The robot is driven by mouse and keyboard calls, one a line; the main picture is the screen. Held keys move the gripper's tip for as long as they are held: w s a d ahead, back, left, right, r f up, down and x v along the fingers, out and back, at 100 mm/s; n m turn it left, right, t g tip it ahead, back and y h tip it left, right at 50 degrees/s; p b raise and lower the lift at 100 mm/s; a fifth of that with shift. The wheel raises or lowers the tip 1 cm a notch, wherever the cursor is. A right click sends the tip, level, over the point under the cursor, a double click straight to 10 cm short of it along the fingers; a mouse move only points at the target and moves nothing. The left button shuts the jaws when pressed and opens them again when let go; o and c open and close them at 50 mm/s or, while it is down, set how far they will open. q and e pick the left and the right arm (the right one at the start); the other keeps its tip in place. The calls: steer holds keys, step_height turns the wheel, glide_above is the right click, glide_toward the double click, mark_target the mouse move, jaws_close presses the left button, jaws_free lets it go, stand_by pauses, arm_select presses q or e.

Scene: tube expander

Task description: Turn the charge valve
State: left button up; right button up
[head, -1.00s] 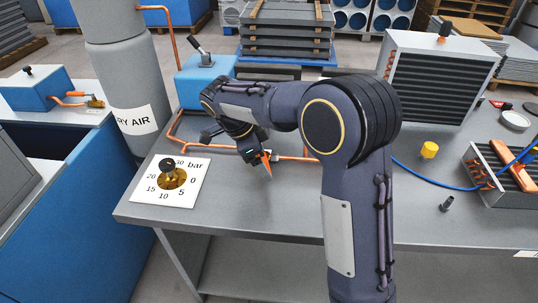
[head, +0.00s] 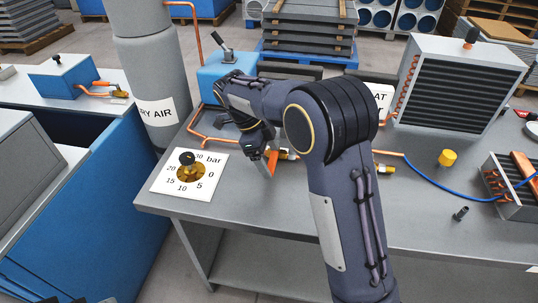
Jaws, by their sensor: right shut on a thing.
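A brass valve with a black knob (head: 187,158) stands on a white dial plate (head: 208,186) marked in bar, at the bench's front left. I cannot tell whether it is the charge valve. My right gripper (head: 268,158) is right of the plate, low over the bench, apart from the knob. It is shut on what looks like an orange piece (head: 272,161), partly hidden by the gripper. An orange and brass fitting (head: 287,154) shows just beside it, and contact is unclear. My left gripper is not in view.
A blue box with a black lever (head: 222,68) stands behind my arm. A finned coil unit (head: 455,85), a yellow cap (head: 447,158), a blue hose (head: 432,180) and a small dark cylinder (head: 461,213) are to the right. The bench front (head: 230,213) is mostly clear.

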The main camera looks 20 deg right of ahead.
steer(key=o, duration=1.3)
steer(key=v, duration=0.7)
steer(key=shift+a+r+p, duration=0.15)
steer(key=shift+r+p, duration=0.15)
steer(key=shift+r, duration=0.1)
